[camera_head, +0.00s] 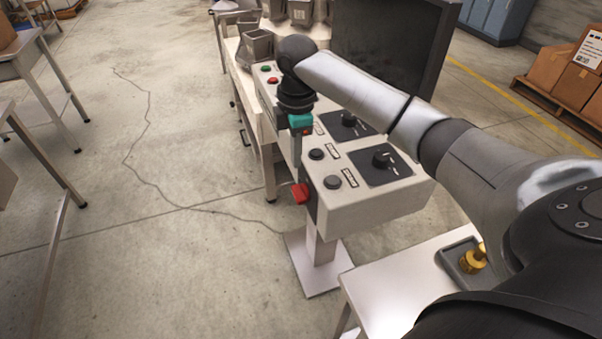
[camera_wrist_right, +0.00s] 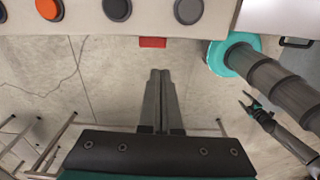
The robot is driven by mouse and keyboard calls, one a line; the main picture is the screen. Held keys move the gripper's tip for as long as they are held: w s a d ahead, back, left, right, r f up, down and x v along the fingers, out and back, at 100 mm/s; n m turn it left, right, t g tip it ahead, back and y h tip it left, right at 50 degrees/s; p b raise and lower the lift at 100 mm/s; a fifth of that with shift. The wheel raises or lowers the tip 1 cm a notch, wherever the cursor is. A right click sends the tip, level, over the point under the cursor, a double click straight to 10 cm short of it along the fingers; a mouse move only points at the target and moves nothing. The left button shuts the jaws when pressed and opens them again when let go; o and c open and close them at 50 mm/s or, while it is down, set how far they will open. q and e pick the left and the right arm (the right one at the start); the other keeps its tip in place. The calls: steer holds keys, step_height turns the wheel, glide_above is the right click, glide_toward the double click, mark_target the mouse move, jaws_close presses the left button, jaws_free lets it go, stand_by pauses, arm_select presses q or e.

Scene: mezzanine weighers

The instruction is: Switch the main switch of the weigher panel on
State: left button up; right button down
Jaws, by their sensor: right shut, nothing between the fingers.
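The weigher panel (camera_head: 375,208) is a pale box on a post. A red handle (camera_head: 300,193), apparently the main switch, sticks out from its left side. Its setting cannot be told. In the right wrist view the handle (camera_wrist_right: 153,42) shows as a red block under the panel's edge. My right gripper (camera_head: 304,150) hangs down beside the panel, above the handle in the head view. In the wrist view its fingers (camera_wrist_right: 160,76) are shut and empty, pointing toward the handle with a gap visible. My left gripper (camera_wrist_right: 252,104) shows small in the wrist view; its jaw state is unclear.
The panel top carries black rotary knobs (camera_head: 381,160), black and grey buttons (camera_head: 316,154) and a dark screen (camera_head: 388,52) behind. A white table with a yellow weight (camera_head: 473,259) stands in front of it.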

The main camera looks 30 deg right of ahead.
mark_target(300, 196)
steer(key=shift+d+r+n, duration=0.15)
steer(key=shift+d+r, duration=0.1)
steer(key=shift+r, duration=0.4)
steer(key=shift+d+r+n, duration=0.15)
steer(key=shift+d+r, duration=0.1)
steer(key=shift+r, duration=0.35)
step_height(300, 196, down, 14)
steer(key=shift+f+b, duration=0.1)
steer(key=shift+b, duration=0.8)
